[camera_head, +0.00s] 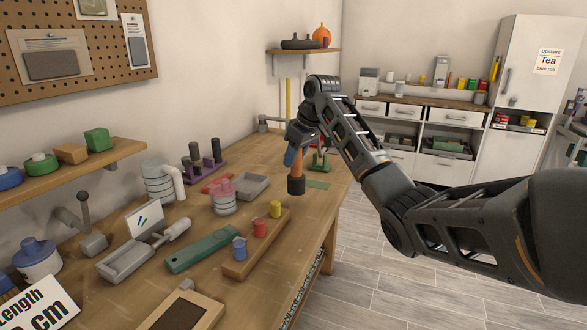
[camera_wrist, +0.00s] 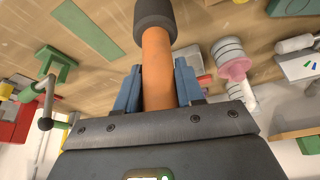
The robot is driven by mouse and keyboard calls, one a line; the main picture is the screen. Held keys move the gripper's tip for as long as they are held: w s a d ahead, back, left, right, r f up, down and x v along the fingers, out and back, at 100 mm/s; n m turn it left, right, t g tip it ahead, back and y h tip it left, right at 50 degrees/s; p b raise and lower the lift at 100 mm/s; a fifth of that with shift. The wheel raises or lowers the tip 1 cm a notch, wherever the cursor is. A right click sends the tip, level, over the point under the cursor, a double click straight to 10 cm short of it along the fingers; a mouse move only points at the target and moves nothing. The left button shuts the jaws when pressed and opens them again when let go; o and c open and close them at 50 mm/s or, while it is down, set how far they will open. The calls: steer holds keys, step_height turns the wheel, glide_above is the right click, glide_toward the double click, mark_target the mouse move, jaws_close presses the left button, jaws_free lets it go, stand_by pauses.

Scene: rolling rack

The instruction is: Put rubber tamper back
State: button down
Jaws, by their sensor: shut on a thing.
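The rubber tamper has an orange handle and a dark grey head. It shows in the head view (camera_head: 296,185) and in the wrist view (camera_wrist: 155,18). My gripper (camera_head: 290,158) is shut on the orange handle, with one blue finger on each side of it in the wrist view (camera_wrist: 157,88). The tamper is upright, head down, over the far right part of the workbench (camera_head: 215,262). I cannot tell whether its head touches the bench top. A flat green pad (camera_head: 318,184) lies on the bench just right of the head.
A grey tray (camera_head: 252,187), a stack of grey discs with a pink top (camera_head: 224,198) and a wooden strip with coloured weights (camera_head: 242,262) lie left of the tamper. A purple stand with dark pegs (camera_head: 205,168) is farther back. A green stand (camera_head: 320,158) is behind my gripper.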

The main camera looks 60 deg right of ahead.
mark_target(291, 174)
steer(key=shift+w+a+f, duration=0.15)
steer(key=shift+w+f, duration=0.1)
steer(key=shift+f, duration=0.15)
steer(key=shift+f+p, duration=0.4)
steer(key=shift+f, duration=1.35)
steer(key=shift+f, duration=0.2)
steer(key=c, duration=0.7)
jaws_free()
steer(key=b+v, duration=0.1)
steer(key=v, duration=1.1)
steer(key=shift+r, duration=0.2)
